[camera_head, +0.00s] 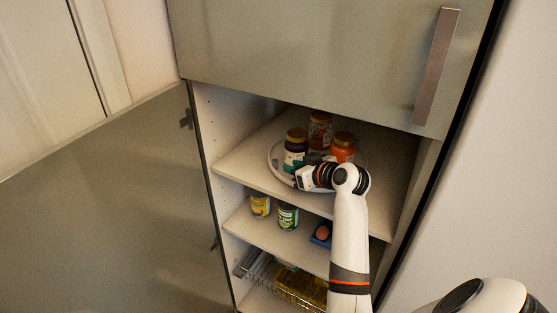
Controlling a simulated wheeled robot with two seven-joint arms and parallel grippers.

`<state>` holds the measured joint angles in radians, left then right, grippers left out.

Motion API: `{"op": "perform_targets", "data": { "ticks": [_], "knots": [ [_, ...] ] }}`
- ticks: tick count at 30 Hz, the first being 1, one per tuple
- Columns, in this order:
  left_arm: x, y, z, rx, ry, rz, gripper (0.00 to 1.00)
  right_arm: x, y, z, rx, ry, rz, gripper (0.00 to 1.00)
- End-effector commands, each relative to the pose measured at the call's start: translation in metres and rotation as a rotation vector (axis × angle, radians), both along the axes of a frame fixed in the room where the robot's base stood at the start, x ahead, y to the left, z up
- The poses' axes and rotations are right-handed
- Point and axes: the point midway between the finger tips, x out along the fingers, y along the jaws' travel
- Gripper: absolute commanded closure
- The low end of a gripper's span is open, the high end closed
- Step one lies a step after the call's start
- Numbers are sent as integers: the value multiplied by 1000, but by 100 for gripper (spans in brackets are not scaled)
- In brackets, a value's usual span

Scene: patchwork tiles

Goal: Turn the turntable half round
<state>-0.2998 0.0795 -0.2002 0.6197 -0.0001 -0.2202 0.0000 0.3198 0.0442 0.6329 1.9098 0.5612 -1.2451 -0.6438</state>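The turntable (276,166) is a round pale tray with a raised rim on the upper shelf of the open cabinet. Several jars stand on it: a dark one with a purple and white label (295,150), one with a reddish label and dark lid at the back (320,131), and an orange one with a dark lid (343,148). My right gripper (299,179) is at the turntable's front edge, just below the purple jar, pointing left. Its fingers are too small to tell if they touch the rim or are open. My arm hides the front right of the turntable. My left gripper is out of view.
The upper shelf (248,166) has side walls close by and a closed door (330,60) with a long handle above. The lower shelf holds two cans (288,217) and a blue item (321,235). Below is a wire basket (285,278). The open door (110,210) stands at left.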

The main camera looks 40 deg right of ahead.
Motion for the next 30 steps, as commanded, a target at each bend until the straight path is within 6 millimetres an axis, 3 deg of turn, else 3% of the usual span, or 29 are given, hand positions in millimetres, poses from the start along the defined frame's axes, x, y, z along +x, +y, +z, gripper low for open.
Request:
{"op": "perform_targets", "data": {
  "ticks": [6, 12, 25, 30],
  "knots": [
    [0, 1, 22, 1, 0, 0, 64, 42, 3, -13, 5, 2, 2, 75],
    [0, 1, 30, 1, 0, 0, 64, 64, 4, -25, 3, 1, 1, 75],
    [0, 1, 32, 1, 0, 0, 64, 72, 4, -30, -1, 1, 1, 75],
    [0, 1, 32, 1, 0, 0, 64, 72, 4, -30, -1, 2, 1, 100]
  ]
}}
